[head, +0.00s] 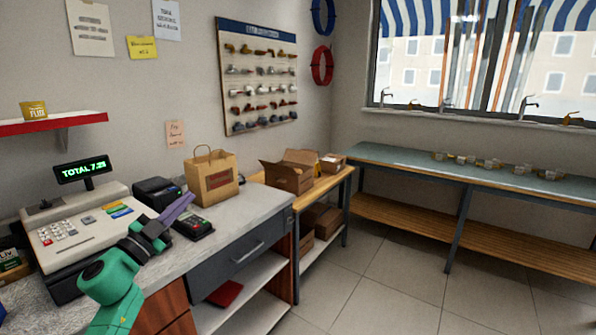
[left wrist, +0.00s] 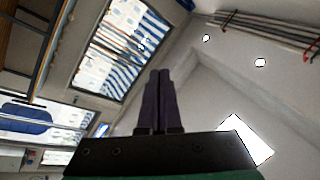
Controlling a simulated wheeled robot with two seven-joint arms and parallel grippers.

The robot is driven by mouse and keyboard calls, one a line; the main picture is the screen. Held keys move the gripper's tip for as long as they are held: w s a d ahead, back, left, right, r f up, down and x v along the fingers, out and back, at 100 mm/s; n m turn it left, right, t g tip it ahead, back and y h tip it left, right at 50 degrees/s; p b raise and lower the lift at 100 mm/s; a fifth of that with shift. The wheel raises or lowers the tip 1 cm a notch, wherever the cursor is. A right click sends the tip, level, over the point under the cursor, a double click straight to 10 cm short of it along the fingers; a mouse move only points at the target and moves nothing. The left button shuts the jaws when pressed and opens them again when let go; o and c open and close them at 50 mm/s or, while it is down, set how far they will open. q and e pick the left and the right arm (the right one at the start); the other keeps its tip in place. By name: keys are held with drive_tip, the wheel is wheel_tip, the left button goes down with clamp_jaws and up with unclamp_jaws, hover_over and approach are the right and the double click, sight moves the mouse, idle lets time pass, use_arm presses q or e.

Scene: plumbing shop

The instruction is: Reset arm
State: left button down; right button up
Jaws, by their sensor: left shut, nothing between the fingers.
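My left gripper (head: 179,209) is in the head view, at the end of the green arm that comes in from the lower left. Its purple fingers are shut with nothing between them. They appear in front of the counter, close to the card terminal (head: 193,225) in the picture; I cannot tell whether they touch anything. In the left wrist view the two dark fingers of the left gripper (left wrist: 159,75) stand side by side, pressed together, pointing toward the ceiling and window. My right gripper is not in view.
The counter (head: 262,205) bears a cash register (head: 80,235), a small black printer (head: 157,192) and a paper bag (head: 210,178). A wooden side table with cardboard boxes (head: 289,172) stands beyond it. A long bench (head: 400,160) runs under the window. The tiled floor (head: 390,285) is clear.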

use_arm(q)
drive_tip(key=d+r+h, duration=0.1)
drive_tip(key=d+r, duration=0.2)
drive_tip(key=d, duration=0.1)
drive_tip(key=w+a+f+n+y, duration=0.5)
drive_tip(key=a+f+n+y, duration=0.4)
drive_tip(key=a+n+y, duration=0.3)
drive_tip(key=s+d+f+g, duration=0.1)
drive_tip(key=s+f+g, duration=0.2)
drive_tip(key=f, duration=0.9)
drive_tip(key=s+f+g+h, duration=0.15)
drive_tip(key=s+f, duration=0.25)
drive_tip(key=f, duration=0.8)
drive_tip(key=s+d+f+g+y, duration=0.1)
drive_tip(key=s+f+g, duration=0.25)
drive_tip(key=f, duration=0.85)
drive_tip(key=s+d+f+g, duration=0.3)
drive_tip(key=s+f+g, duration=0.3)
drive_tip(key=s+f, duration=1.6)
drive_tip(key=s+d+f+g, duration=0.1)
drive_tip(key=s+f, duration=0.1)
drive_tip(key=s, duration=0.6)
drive_tip(key=s+d+f+g+h, duration=0.1)
drive_tip(key=s+f+g, duration=0.1)
drive_tip(key=s, duration=0.7)
drive_tip(key=s+d+f+g, duration=0.1)
drive_tip(key=s+f, duration=0.2)
drive_tip(key=s, duration=0.5)
drive_tip(key=shift+s+d+f+g, duration=0.35)
drive_tip(key=shift+s+f+g, duration=0.05)
